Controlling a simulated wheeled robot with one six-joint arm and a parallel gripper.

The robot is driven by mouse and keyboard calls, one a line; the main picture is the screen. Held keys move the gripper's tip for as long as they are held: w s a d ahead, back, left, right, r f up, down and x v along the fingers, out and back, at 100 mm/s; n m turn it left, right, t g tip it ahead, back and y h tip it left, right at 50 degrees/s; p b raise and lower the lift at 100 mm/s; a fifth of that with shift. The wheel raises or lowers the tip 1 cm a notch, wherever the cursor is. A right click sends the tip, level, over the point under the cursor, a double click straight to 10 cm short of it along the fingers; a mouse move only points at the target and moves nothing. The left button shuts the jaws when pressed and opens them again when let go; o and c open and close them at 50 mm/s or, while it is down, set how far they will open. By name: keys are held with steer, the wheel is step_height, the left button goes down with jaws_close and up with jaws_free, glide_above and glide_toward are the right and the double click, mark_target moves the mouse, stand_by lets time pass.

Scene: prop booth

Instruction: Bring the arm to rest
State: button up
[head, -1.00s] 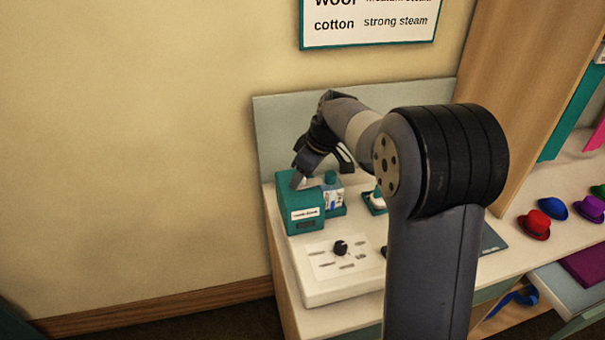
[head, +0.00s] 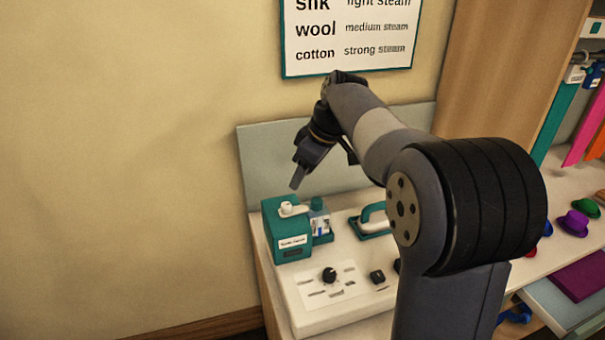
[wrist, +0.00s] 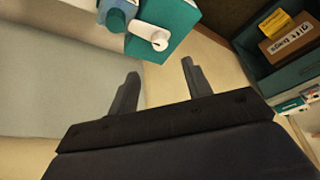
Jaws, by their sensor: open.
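My gripper (head: 297,182) is in the air above the left end of the counter, its fingers pointing down. It is clear of the teal box below it. In the wrist view my gripper (wrist: 160,82) shows two fingers spread apart with nothing between them. The teal box (head: 285,230) has a white knob or spout on top and a label on its front. It also shows in the wrist view (wrist: 172,28), just beyond the fingertips.
A white control panel (head: 340,295) with a black dial and a teal-handled iron (head: 372,218) are on the counter. A grey back panel (head: 262,165) stands behind. Hats (head: 575,222) sit at right.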

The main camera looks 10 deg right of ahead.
mark_target(287, 205)
steer(key=x, duration=1)
steer(key=shift+w+a+f, duration=0.15)
steer(key=shift+f, duration=0.25)
